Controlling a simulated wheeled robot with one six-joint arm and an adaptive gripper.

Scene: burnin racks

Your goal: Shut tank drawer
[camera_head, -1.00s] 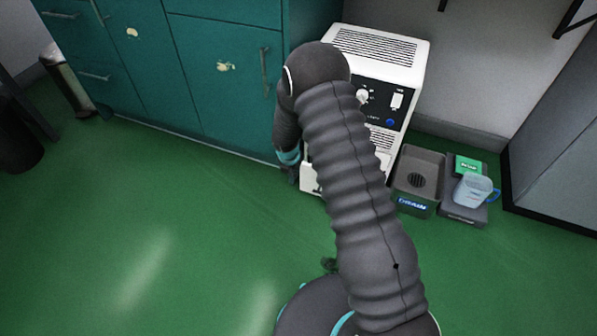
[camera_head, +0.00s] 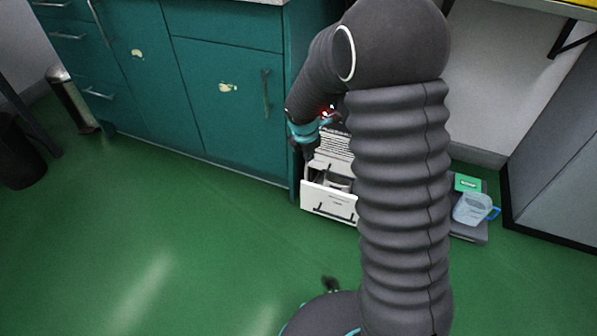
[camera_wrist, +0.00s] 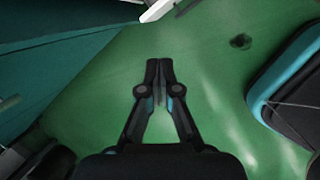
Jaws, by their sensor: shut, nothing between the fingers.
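The white tank drawer (camera_head: 328,204) juts out, open, at the foot of the white machine (camera_head: 334,148) in the head view. It has a dark handle on its front, and something grey shows inside. My arm hides most of the machine and the drawer's right end. My gripper (camera_head: 308,156) points down just above the drawer's left rear part; whether it touches cannot be told. In the wrist view my gripper (camera_wrist: 159,66) is shut and empty over green floor. A white edge (camera_wrist: 160,9), probably the drawer's, lies beyond the fingertips at the top.
Teal cabinets (camera_head: 225,95) stand close to the left of the machine. At right, a measuring jug (camera_head: 473,209) with a blue handle stands on a dark base beside a green label. A grey cabinet (camera_head: 555,150) is farther right.

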